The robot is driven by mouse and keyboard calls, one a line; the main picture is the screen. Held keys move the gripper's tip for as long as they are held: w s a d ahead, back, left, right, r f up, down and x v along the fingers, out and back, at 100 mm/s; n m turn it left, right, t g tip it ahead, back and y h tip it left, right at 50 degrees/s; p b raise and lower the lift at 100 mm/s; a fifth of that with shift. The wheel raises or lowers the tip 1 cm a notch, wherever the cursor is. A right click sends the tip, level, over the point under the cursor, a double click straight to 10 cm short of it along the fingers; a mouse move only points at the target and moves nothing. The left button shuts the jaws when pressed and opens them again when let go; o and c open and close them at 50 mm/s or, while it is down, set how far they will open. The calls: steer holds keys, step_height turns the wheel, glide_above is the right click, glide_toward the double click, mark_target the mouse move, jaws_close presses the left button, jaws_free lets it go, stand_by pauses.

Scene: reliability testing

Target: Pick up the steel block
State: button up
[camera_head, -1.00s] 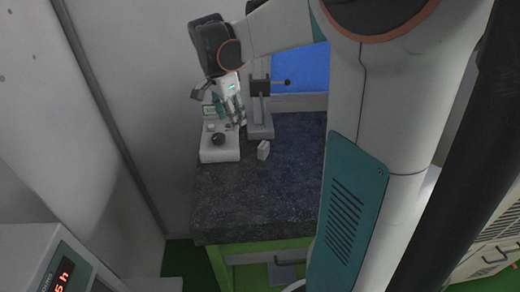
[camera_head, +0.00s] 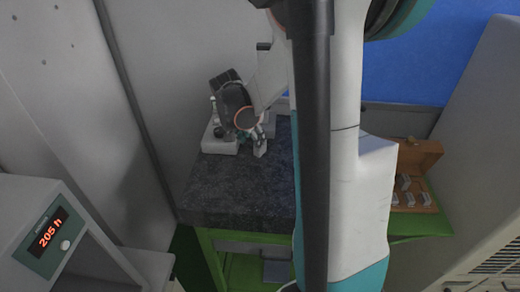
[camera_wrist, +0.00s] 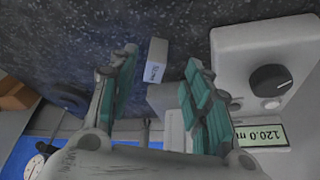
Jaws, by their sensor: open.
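The steel block (camera_wrist: 157,52) is a small, light grey block with printed marks on its near face. It stands on the dark granite table in the wrist view, and shows in the head view (camera_head: 260,147) near the back of the table. My gripper (camera_wrist: 163,62) is open in the wrist view, its teal-padded fingers spread to the left and right. The block appears between and slightly beyond the fingertips, and no contact shows. In the head view my gripper (camera_head: 257,133) is just behind and above the block, partly hidden by my wrist.
A white instrument (camera_wrist: 235,45) with a black dial and a display stands close right of the block. The granite table (camera_head: 235,190) is clear in front. A wooden case (camera_head: 418,153) with several small blocks lies at right. A cabinet with a red display (camera_head: 48,228) stands at left.

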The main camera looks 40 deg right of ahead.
steer(key=shift+d+x, duration=0.2)
steer(key=shift+x, duration=2.55)
steer(key=shift+s, duration=0.15)
steer(key=shift+r, duration=0.1)
jaws_close()
